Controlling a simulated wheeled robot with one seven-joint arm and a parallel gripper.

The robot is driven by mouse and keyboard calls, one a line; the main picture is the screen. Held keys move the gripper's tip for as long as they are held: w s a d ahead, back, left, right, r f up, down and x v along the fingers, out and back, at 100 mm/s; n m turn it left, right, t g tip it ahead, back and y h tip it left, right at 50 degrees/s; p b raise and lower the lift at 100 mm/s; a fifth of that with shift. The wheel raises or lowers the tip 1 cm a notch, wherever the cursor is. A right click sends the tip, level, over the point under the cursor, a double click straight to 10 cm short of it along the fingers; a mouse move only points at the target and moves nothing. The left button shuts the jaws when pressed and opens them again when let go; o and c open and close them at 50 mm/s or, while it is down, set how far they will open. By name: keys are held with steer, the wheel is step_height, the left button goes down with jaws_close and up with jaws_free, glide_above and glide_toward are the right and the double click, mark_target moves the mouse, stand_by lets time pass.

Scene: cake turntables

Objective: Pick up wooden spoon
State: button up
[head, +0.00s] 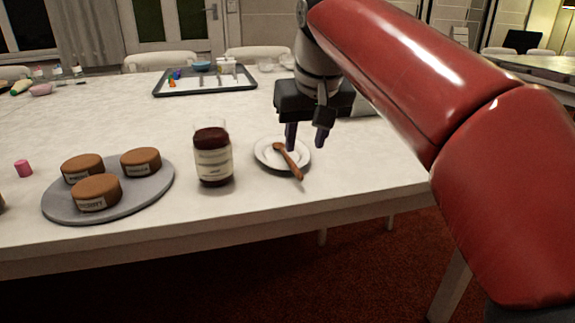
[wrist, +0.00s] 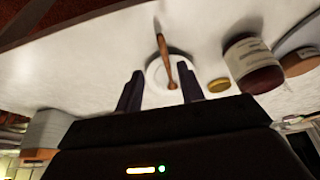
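The wooden spoon (head: 288,161) lies across a small white plate (head: 266,157) on the table, its handle reaching past the rim toward the table's front edge. In the wrist view the spoon (wrist: 165,56) shows between the two fingers, over the white plate (wrist: 156,70). My gripper (head: 307,138) is open and empty, above the plate and its right side, fingers pointing down. The gripper also shows in the wrist view (wrist: 160,92), with its fingers apart. I see no contact between the fingers and the spoon.
A dark jar with a label (head: 213,158) stands just left of the plate. Farther left, a grey round board (head: 125,200) holds three brown cakes. A dark-rimmed tray (head: 160,91) lies at the back. A small pink cylinder (head: 23,168) stands at far left. The table right of the plate is clear.

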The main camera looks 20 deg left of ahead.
mark_target(296, 168)
steer(key=shift+w+a+f, duration=0.1)
steer(key=shift+a+f, duration=0.2)
steer(key=shift+a, duration=0.05)
steer(key=b+x, duration=0.2)
steer(key=x, duration=0.5)
steer(key=shift+a+f, duration=0.1)
jaws_close()
